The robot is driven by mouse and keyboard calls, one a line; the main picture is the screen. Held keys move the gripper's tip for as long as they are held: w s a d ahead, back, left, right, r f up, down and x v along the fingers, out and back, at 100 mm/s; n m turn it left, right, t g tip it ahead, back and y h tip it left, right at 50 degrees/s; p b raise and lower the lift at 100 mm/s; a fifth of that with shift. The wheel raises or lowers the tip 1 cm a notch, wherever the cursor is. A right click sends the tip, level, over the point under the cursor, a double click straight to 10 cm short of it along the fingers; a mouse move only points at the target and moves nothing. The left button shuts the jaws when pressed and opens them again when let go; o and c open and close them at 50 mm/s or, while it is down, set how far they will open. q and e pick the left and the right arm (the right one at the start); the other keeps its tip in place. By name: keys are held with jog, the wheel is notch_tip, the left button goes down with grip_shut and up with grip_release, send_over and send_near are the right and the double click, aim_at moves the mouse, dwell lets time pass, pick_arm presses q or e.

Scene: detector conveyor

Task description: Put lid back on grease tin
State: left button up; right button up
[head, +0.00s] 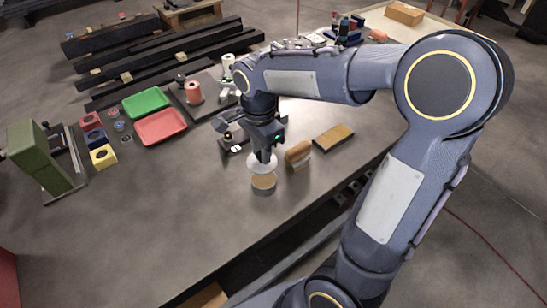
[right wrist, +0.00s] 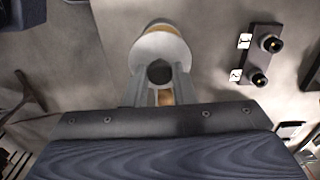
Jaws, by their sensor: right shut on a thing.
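The grease tin (head: 264,186) is a short grey can with tan grease showing at its open top, standing on the grey table. My right gripper (head: 266,153) is shut on the pale round lid (head: 257,166) and holds it just above the tin, covering the back part of its top. In the right wrist view, the lid (right wrist: 160,46) lies between my right fingers (right wrist: 160,76), with a dark round spot at the grip. Part of the tin (right wrist: 162,26) shows past the lid's far edge. I cannot tell whether lid and tin touch. My left gripper is out of view.
A dark fixture with pegs (right wrist: 262,55) shows in the wrist view. Red (head: 161,127) and green (head: 146,103) trays lie left. The table's front left is clear.

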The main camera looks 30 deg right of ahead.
jog(key=shift+w+d+f, duration=0.2)
jog(key=shift+d, duration=0.05)
jog(key=shift+f+m, duration=0.1)
jog(key=shift+m, duration=0.2)
notch_tip(320, 180, down, 4)
jog(key=b, duration=0.4)
jog(key=shift+f, duration=0.1)
jog(key=shift+f+b, duration=0.65)
jog(key=shift+f, duration=0.25)
jog(key=shift+f, duration=0.15)
dwell(0.5)
dwell(0.8)
jog(key=o, duration=1)
